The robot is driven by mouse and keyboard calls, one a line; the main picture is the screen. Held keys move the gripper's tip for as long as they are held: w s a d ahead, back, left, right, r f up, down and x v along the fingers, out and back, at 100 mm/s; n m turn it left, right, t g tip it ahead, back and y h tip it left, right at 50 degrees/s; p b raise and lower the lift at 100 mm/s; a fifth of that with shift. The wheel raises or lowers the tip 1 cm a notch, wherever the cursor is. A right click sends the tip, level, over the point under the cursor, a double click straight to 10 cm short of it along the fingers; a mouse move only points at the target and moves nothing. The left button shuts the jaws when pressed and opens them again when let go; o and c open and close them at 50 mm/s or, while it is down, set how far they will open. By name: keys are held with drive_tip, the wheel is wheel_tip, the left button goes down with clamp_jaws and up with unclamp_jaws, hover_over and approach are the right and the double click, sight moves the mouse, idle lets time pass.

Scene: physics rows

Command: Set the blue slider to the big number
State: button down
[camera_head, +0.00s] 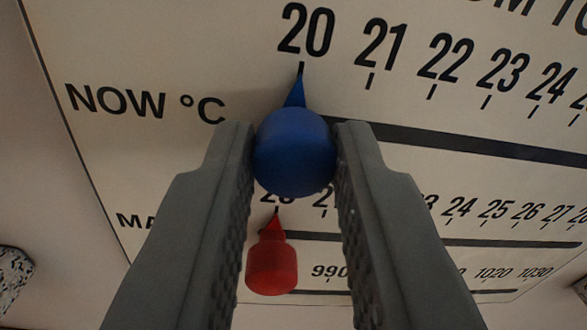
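The blue slider (294,153) is a round blue knob with a pointed tip, in the upper row marked "NOW °C". Its tip points up at the tick under 20. My gripper (295,150) has one finger on each side of the knob, and both fingertips appear to touch or nearly touch it. The row's numbers run from 20 at the left upward to the right, with 21 to 24 readable. A dark slot (470,146) runs to the right of the knob. The big number is not identifiable from this view.
A red slider (272,264) stands in the row below, between my fingers in the picture, pointing near 20. Its slot (440,241) runs right. A further row below shows 990 to 1030. The upper slot is clear to the right.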

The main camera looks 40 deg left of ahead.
sight(462, 145)
drive_tip(key=w+d, duration=0.4)
drive_tip(key=w, duration=0.1)
drive_tip(key=shift+w+d, duration=0.25)
drive_tip(key=shift+d, duration=0.1)
drive_tip(key=c, duration=1.2)
unclamp_jaws()
drive_tip(key=shift+c, duration=0.2)
drive_tip(key=v, duration=1.7)
drive_tip(key=shift+d, duration=0.15)
drive_tip(key=shift+s, duration=0.1)
